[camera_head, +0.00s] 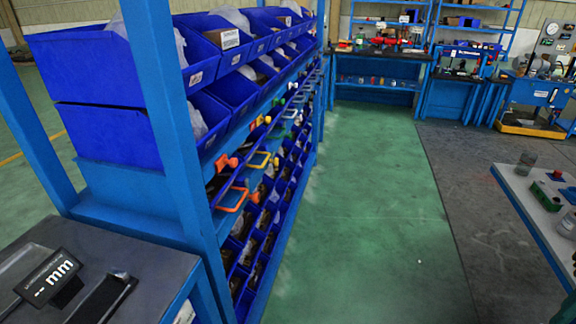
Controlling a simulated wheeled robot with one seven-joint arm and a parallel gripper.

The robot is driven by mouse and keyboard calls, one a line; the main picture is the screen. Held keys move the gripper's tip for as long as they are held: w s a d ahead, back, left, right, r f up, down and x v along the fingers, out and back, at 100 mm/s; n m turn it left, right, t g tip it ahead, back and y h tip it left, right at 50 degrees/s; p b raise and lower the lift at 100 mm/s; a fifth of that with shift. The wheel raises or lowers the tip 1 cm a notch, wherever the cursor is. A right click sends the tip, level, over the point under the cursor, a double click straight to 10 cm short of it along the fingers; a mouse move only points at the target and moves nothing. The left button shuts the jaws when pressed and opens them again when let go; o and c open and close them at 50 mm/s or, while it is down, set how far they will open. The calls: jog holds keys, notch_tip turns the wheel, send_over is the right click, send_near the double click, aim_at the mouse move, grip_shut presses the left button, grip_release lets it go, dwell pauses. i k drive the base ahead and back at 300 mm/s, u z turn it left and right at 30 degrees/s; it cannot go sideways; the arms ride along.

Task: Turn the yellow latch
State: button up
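A yellow loop-shaped piece (262,160) sticks out from the aisle side of the blue shelf rack (183,150), below the upper bins. A smaller yellow-orange piece (267,120) shows a little farther along and higher. I cannot tell for certain which of them is the latch, or how it is set. An orange loop handle (232,199) and a red-orange knob (226,163) are nearer to me on the same rack. My gripper is not in view.
Blue bins (110,135) fill the rack above and below the handles. A grey bench (105,255) stands at the near left. The green floor aisle (360,210) is clear. A table with small items (548,215) stands at the right; workbenches (375,90) stand at the back.

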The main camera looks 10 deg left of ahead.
aim_at(276, 161)
jog(key=i, duration=1)
